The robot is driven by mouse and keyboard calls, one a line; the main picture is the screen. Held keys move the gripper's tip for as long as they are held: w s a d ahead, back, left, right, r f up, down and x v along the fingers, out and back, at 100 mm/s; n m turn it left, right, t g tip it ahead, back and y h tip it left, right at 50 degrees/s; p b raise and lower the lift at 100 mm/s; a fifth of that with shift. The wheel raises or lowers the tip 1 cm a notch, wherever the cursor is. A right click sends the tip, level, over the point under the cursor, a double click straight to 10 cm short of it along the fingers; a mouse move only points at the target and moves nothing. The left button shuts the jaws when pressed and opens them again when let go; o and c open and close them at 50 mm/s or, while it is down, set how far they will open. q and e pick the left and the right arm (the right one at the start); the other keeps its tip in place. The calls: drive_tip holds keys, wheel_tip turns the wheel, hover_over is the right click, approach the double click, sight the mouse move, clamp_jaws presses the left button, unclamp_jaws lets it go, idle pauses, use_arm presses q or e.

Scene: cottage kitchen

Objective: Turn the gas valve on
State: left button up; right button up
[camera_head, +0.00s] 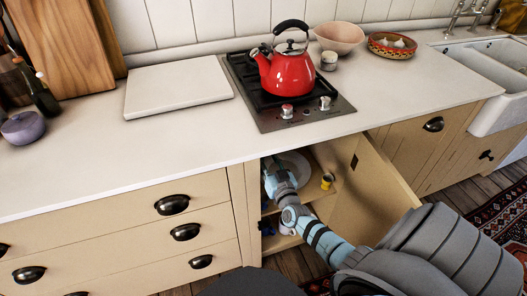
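The cabinet (247,205) under the hob stands open, its door (368,200) swung out to the right. My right arm comes in from the lower right and reaches into the opening. Its far end goes in under the countertop edge, so the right gripper is hidden. A small yellow thing (327,181) shows inside the cabinet, right of my arm; I cannot tell whether it is the gas valve. No valve shows clearly. My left gripper is out of view.
A red kettle (287,74) stands on the black gas hob (262,112), which has knobs along its front. The countertop (120,160) overhangs the cabinet. A pale plate-like thing (297,163) shows inside. The door bounds the right side, closed drawers (130,225) the left.

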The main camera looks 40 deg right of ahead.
drive_tip(key=b+x, duration=0.1)
drive_tip(key=x, duration=0.3)
drive_tip(key=shift+c, duration=0.3)
